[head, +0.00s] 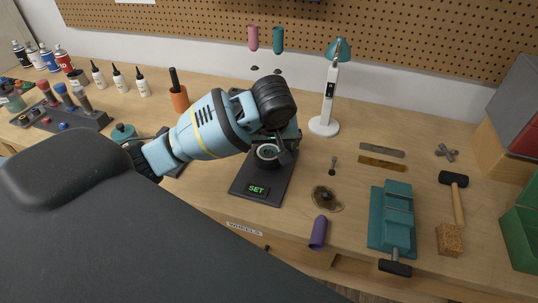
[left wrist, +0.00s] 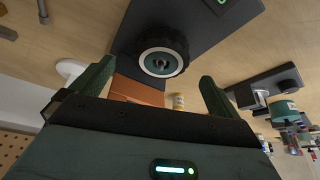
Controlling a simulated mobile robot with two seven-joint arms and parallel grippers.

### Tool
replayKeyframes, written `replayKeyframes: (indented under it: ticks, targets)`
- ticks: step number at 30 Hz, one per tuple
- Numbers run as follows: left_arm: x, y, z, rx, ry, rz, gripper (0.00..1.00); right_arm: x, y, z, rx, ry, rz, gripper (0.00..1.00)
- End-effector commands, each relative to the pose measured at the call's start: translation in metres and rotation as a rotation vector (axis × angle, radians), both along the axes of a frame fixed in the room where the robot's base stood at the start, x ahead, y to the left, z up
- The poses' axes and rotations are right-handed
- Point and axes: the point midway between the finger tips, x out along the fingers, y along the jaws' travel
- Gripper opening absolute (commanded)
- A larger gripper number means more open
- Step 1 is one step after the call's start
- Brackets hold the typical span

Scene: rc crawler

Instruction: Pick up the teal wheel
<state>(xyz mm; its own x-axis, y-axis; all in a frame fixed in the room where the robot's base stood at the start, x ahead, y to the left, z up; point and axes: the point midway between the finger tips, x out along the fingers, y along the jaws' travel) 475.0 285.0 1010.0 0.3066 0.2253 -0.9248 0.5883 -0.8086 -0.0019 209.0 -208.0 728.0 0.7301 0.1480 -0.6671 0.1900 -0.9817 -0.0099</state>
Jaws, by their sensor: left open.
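A wheel (head: 266,152) with a black tyre and a pale ring around its hub sits on the dark stand (head: 252,188) with the green SET display. The left wrist view shows the wheel (left wrist: 161,62) face on. My right gripper is not in view.
A white lamp (head: 326,110) with a teal shade stands behind. To the right are a teal vise (head: 392,215), a hammer (head: 456,195) and a purple cylinder (head: 318,232).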

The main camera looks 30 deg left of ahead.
Motion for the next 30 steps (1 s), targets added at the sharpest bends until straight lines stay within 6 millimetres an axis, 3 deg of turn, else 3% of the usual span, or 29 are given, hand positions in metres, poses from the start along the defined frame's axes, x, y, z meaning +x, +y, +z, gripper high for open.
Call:
replayKeyframes:
  ticks: [5, 15, 24, 30]
  targets:
    - [0.001, 0.002, -0.006, 0.001, 0.001, 0.0, 1.0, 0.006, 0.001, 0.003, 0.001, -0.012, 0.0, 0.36]
    - [0.012, 0.012, -0.044, 0.0, -0.003, 0.001, 1.0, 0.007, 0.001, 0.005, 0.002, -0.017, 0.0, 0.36]
    - [0.013, 0.013, -0.048, 0.0, -0.004, 0.0, 1.0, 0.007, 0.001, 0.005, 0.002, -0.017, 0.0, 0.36]
    - [0.013, 0.013, -0.048, 0.0, -0.004, 0.0, 0.74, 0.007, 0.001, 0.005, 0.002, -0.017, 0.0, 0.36]
